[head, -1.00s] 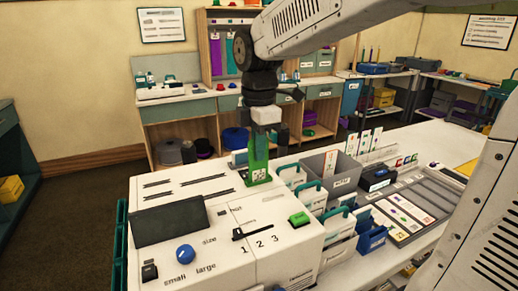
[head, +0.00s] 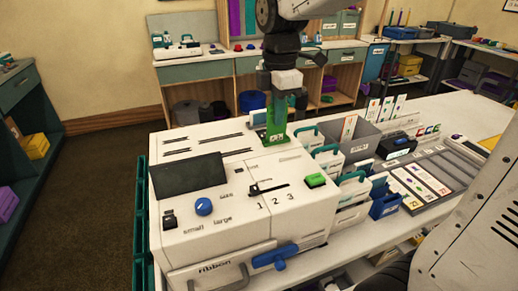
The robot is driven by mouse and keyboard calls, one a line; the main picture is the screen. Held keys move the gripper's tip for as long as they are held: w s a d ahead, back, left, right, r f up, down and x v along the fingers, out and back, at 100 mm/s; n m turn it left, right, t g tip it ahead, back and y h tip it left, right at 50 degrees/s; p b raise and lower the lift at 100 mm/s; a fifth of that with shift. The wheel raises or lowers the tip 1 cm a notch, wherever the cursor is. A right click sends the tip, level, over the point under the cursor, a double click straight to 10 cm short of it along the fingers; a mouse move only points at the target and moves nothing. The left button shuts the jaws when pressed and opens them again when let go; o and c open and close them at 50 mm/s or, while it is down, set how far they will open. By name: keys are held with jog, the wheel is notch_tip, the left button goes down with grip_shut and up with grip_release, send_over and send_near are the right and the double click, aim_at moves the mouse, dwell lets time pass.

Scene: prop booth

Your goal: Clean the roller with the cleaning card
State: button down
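A white machine (head: 245,222) stands on the near table, with slots in its top, a dark panel, a blue knob, a 1-2-3 slider and a green button. My gripper (head: 283,98) points down over the machine's back right part. It appears shut on an upright green card (head: 274,128) with a white label near its lower end. The card's lower end is at the machine's top back edge; I cannot tell whether it is in a slot. A blue lever (head: 279,257) sits on the front beside a part marked "ribbon". No roller can be seen.
Right of the machine are white holders (head: 353,190), a blue bin (head: 385,203), a grey bin (head: 350,138) and a dark tray with cards (head: 425,182). A teal crate edge (head: 141,215) runs along the machine's left side. Floor on the left is open.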

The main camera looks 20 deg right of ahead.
aim_at(277, 129)
jog(key=shift+f, duration=2.25)
jog(key=shift+s+f, duration=0.2)
jog(key=shift+f, duration=0.2)
jog(key=shift+w+r, duration=0.2)
jog(key=shift+r, duration=2.75)
jog(key=shift+r, duration=2.7)
